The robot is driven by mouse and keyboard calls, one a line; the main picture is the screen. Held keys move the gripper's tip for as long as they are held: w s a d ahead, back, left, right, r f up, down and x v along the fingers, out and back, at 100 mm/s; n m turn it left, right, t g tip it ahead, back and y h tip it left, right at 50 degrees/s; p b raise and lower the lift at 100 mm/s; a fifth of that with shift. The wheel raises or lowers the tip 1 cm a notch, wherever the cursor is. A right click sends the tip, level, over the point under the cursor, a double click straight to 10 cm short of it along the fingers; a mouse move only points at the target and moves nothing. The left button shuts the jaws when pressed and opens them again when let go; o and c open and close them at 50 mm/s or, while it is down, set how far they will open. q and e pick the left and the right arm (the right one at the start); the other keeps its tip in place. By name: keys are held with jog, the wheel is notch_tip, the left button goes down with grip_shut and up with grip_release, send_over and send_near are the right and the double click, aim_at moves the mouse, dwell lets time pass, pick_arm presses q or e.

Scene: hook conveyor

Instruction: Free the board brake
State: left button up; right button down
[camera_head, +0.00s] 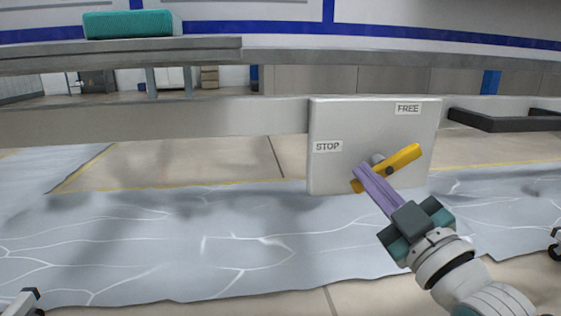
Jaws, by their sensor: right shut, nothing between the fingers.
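The brake board (330,174) is a pale grey plate on the conveyor's front rail, right of the middle. It has a STOP label (328,147) at its left and a FREE label (408,108) at its upper right. A yellow lever (404,157) is mounted on a grey pivot and slants from lower left to upper right. My right gripper (364,172) is shut, its purple fingers close to the lever's lower left part. I cannot tell whether they touch it. My left gripper does not clearly show; a small piece (25,298) shows at the lower left corner.
The grey conveyor rail (150,122) runs across behind the board. A teal crate (128,25) sits on the upper belt at the left. A dark bracket (500,122) juts out at the right. A grey sheet (150,240) covers the floor; the space left of the board is clear.

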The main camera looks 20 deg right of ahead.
pick_arm(q)
notch_tip(320, 180, up, 4)
jog(key=p, duration=0.3)
jog(key=shift+p, duration=0.35)
pick_arm(e)
jog(key=f+n+g+y, duration=0.1)
jog(key=n, duration=0.3)
jog(key=d+f+n+g, duration=0.1)
jog(key=n, duration=0.3)
jog(key=d+f+n+g+y, duration=0.1)
jog(key=n, duration=0.3)
jog(key=shift+s+y, duration=0.25)
jog(key=shift+y, duration=0.05)
jog(key=shift+d, duration=0.1)
jog(key=shift+n, duration=0.3)
